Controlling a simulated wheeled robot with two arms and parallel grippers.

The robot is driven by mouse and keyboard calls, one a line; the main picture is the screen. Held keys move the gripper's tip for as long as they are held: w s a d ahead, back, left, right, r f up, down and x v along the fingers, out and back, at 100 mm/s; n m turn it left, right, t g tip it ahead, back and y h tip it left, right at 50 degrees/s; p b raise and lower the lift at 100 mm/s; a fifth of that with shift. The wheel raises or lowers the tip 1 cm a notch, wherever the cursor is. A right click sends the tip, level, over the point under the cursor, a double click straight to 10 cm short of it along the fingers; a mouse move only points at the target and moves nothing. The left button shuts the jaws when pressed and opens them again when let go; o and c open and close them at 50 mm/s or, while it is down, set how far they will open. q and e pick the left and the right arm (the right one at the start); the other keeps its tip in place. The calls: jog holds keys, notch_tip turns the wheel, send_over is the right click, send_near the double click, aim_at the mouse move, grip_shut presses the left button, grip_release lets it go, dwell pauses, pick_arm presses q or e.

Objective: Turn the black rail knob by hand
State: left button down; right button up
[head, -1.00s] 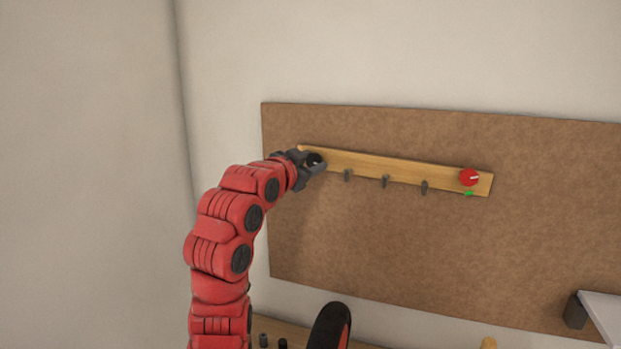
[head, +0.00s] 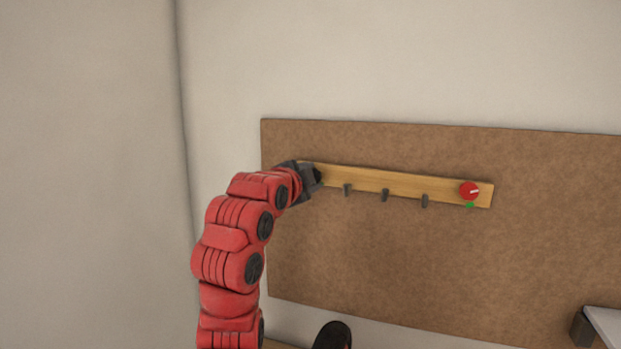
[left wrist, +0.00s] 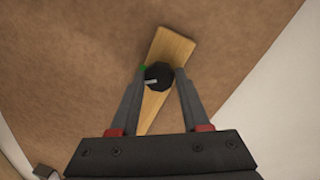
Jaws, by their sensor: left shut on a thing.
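The black rail knob (left wrist: 158,74) sits at one end of the wooden rail (left wrist: 178,46) in the left wrist view. A pale pointer line shows on its face, pointing left. My left gripper (left wrist: 160,78) is shut on the knob, one finger on each side of it. A small green mark (left wrist: 143,68) shows beside the left finger. In the head view my left gripper (head: 312,180) is at the rail's left end and hides the knob. My right gripper is not in view.
The rail (head: 400,184) is fixed on a brown board (head: 400,250) and carries several dark hooks (head: 385,195). A red knob (head: 469,190) with a green mark below it is at the right end. A grey-white ledge (head: 604,322) juts in at lower right.

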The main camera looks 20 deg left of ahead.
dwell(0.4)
pick_arm(q)
jog(key=shift+c, duration=1.9)
grip_release()
jog(key=shift+s, duration=0.1)
jog(key=s+a+r+b, duration=0.1)
jog(key=s+b, duration=0.3)
jog(key=s, duration=1.3)
jog(key=shift+r+b, duration=0.4)
jog(key=shift+r, duration=0.1)
